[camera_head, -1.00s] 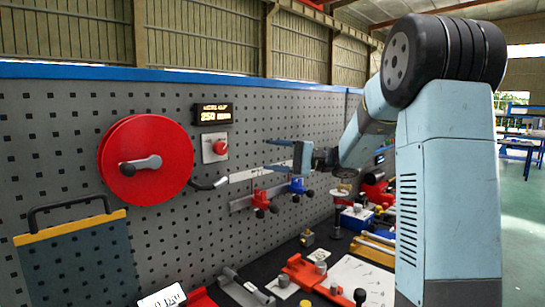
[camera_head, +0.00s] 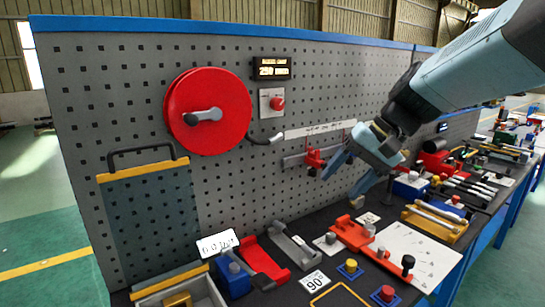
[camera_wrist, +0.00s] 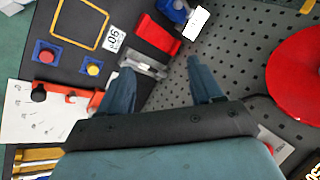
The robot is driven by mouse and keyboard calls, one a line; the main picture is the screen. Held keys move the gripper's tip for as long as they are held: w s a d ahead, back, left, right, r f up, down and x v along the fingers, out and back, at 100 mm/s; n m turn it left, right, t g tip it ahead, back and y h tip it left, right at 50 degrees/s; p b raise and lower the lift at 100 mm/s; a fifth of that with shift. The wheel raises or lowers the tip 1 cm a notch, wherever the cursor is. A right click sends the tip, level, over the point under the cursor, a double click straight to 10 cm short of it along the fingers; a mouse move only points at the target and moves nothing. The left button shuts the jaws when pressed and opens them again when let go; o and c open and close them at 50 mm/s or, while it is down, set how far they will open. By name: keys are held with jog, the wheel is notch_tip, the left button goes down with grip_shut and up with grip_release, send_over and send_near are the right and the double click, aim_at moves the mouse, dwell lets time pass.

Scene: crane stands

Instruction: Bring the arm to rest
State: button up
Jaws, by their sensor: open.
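My gripper (camera_head: 340,190) hangs from my arm, which comes in from the upper right in the head view. It points down and to the left, in front of the grey pegboard (camera_head: 225,190) and above the bench. Its two blue fingers are apart with nothing between them. In the wrist view, my gripper (camera_wrist: 160,68) also shows open and empty, with the bench on the left and the pegboard on the right behind it. In the head view, the fingers and wrist cover part of the board's hook area.
A red reel (camera_head: 208,112) with a crank and a red knob (camera_head: 277,103) are on the board. On the bench are a red bracket (camera_head: 263,262), a grey bracket (camera_head: 292,245), an orange-red fixture (camera_head: 352,232), a white plate (camera_head: 420,252) and a yellow tray (camera_head: 436,222). Open floor lies left.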

jog(key=s+d+f+n+t+h, duration=0.1)
jog(key=s+d+f+t+h, duration=0.1)
jog(key=s+d+h, duration=0.4)
jog(key=shift+s+d+n+t, duration=0.4)
jog(key=shift+s+d+t, duration=0.5)
jog(key=shift+s+d, duration=0.6)
